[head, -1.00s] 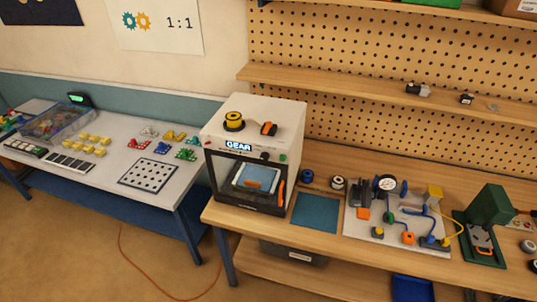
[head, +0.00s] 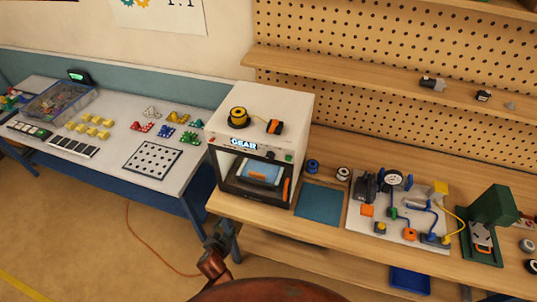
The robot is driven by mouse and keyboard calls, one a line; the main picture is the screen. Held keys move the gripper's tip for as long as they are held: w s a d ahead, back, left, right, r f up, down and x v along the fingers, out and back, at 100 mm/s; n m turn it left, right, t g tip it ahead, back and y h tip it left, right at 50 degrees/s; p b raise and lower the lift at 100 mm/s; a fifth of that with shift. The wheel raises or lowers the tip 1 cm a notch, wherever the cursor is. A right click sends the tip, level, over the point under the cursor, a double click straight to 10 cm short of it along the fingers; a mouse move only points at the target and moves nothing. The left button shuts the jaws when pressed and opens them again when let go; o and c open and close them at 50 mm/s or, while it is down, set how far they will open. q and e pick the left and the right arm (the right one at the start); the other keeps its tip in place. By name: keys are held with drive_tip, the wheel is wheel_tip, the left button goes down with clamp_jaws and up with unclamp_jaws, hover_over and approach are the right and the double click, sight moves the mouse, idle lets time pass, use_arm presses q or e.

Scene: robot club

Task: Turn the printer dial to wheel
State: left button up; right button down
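The white and black printer (head: 262,104) stands on the left end of the wooden bench. Its lit front display (head: 243,144) reads GEAR. A small dark dial (head: 270,155) sits on the front panel, right of the display. My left gripper (head: 221,232) shows small and dark at the bench's front left corner, below and in front of the printer, apart from the dial. Its fingers are too small and dark to tell open from shut. My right gripper is not in view.
An orange handle (head: 285,190) is on the printer's front right edge. A yellow spool (head: 238,117) lies on top. A blue mat (head: 319,203) and a board of parts (head: 357,229) lie to the right. A white table (head: 120,171) stands left.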

use_arm(q)
drive_tip(key=w+d+r+m+t+h, duration=0.1)
drive_tip(key=d+r, duration=0.1)
drive_tip(key=r, duration=0.4)
drive_tip(key=w+d+r+t+p, duration=0.1)
drive_tip(key=d+r, duration=0.2)
drive_tip(key=r, duration=0.3)
drive_tip(key=w+d+r+m+t+h, duration=0.1)
drive_tip(key=d+r, duration=0.1)
drive_tip(key=r, duration=0.3)
drive_tip(key=m+t+h+p, duration=0.2)
drive_tip(key=t+h+p, duration=0.1)
approach(269, 158)
drive_tip(key=w, duration=0.2)
drive_tip(key=x, duration=0.5)
drive_tip(key=shift+d+p, duration=0.35)
drive_tip(key=shift+d, duration=0.1)
drive_tip(key=shift+x, duration=0.8)
drive_tip(key=shift+f, duration=0.1)
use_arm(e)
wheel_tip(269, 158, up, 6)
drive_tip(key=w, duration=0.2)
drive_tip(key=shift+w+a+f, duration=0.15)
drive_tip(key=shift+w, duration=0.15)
use_arm(q)
drive_tip(key=shift+c, duration=0.3)
clamp_jaws()
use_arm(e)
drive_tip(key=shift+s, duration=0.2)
